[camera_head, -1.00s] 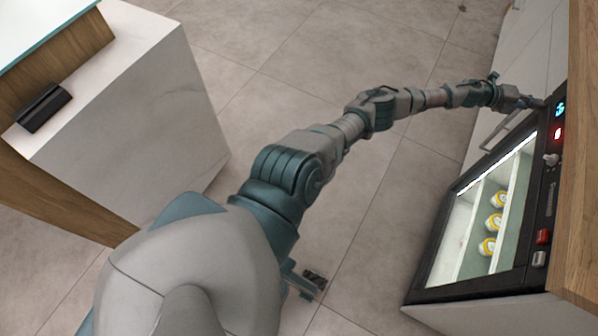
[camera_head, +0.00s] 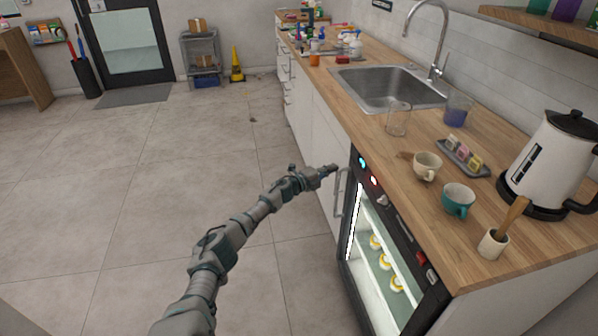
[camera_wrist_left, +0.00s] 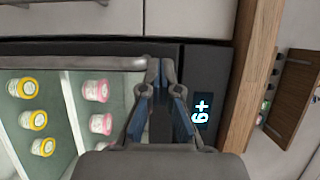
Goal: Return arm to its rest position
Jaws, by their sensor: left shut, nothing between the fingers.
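My left arm reaches from the bottom of the head view toward the small glass-front fridge under the counter. My left gripper (camera_head: 328,170) is at the fridge's upper left corner, close to the control panel (camera_head: 385,205). In the left wrist view the gripper (camera_wrist_left: 160,66) is shut and empty, in front of the dark panel with its lit display (camera_wrist_left: 201,112). I cannot tell whether the fingertips touch the fridge. My right gripper is in neither view.
Yellow-lidded jars (camera_head: 385,260) stand inside the lit fridge. On the wooden counter (camera_head: 425,225) are cups, a glass, a tray (camera_head: 462,157), a kettle (camera_head: 552,160) and a sink (camera_head: 385,88).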

